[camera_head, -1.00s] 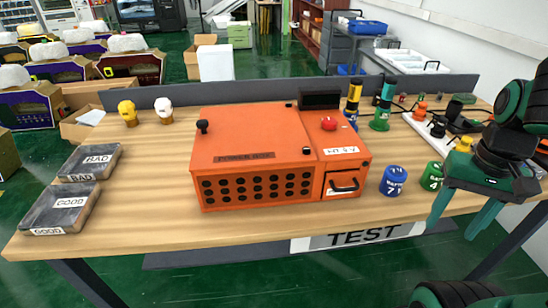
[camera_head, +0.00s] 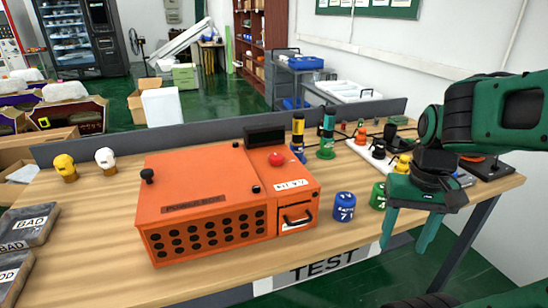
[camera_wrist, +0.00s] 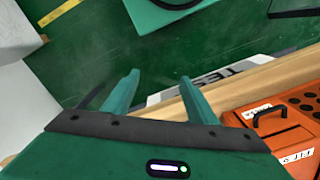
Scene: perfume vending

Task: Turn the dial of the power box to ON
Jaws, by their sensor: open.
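The orange power box (camera_head: 206,190) sits on the wooden table in the head view. A black knob (camera_head: 147,175) stands at its left side and a red knob (camera_head: 276,158) sits on top at the right. I cannot tell which is the dial, and no ON mark is readable. My gripper (camera_head: 405,246) is open and empty, pointing down at the table's front right, apart from the box. In the wrist view my gripper (camera_wrist: 160,76) hangs over the front edge, and the orange box's corner with its black handle (camera_wrist: 272,118) shows at the lower right.
A blue battery (camera_head: 344,206) and a green battery (camera_head: 378,196) stand between the box and my gripper. Tall bottle-like items (camera_head: 327,133) stand behind. Yellow and white heads (camera_head: 65,168) and slabs marked BAD and GOOD (camera_head: 28,226) are at the left.

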